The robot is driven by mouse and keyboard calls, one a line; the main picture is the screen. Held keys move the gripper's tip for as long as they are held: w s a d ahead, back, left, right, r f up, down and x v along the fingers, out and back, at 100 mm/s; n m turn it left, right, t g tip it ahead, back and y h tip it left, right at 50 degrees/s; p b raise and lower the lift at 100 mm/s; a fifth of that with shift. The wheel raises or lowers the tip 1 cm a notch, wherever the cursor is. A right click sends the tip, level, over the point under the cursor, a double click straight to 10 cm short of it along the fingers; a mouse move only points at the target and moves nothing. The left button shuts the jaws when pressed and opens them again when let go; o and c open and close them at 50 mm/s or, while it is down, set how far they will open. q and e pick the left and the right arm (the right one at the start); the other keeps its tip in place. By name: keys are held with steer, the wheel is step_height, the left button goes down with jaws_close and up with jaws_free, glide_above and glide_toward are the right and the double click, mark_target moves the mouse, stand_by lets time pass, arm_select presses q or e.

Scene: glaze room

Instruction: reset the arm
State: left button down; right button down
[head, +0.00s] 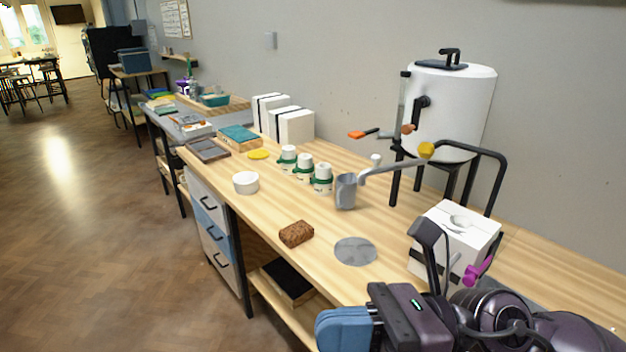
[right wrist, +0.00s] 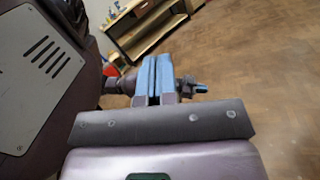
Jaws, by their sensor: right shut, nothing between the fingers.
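My right gripper (head: 335,330) shows at the bottom of the head view, in front of the near edge of the wooden bench (head: 385,288). Its blue fingers are closed together with nothing between them. In the right wrist view the same gripper (right wrist: 158,72) points out over the brown floor, its two blue fingers side by side and touching. My right arm comes in from the lower right of the head view. My left gripper is in neither view.
On the bench are a brown sponge-like block (head: 296,234), a grey disc (head: 355,251), a grey cup (head: 346,192), a white tub (head: 246,183), several green-and-white jars (head: 304,167), a white drum (head: 450,105) and a white box (head: 458,236) close to my arm. Floor at left is clear.

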steer(key=w+d+r+m+t+h, duration=0.15)
steer(key=w+d+m+t, duration=0.25)
steer(key=m+t, duration=0.7)
steer(key=w+d+m+t+h, duration=0.2)
steer(key=w+d+m+t, duration=0.25)
steer(key=m+t, duration=0.65)
steer(key=w+d+f+m+g+h, duration=0.1)
steer(key=d+f+m+g+h, duration=0.2)
steer(key=d+f+m+h, duration=1.1)
steer(key=s+d+f+m+g+h, duration=0.2)
steer(key=s+f+m+g+h, duration=0.2)
steer(key=s+f+m+g, duration=0.4)
steer(key=s+f+m+g+y, duration=0.2)
steer(key=s+f+m+g, duration=0.5)
steer(key=s+f, duration=0.5)
steer(key=w+f+t, duration=0.6)
steer(key=w+t, duration=0.1)
steer(key=t, duration=0.1)
steer(key=shift+d+f+n+t, duration=0.2)
steer(key=shift+n+t, duration=0.1)
steer(key=shift+n, duration=0.1)
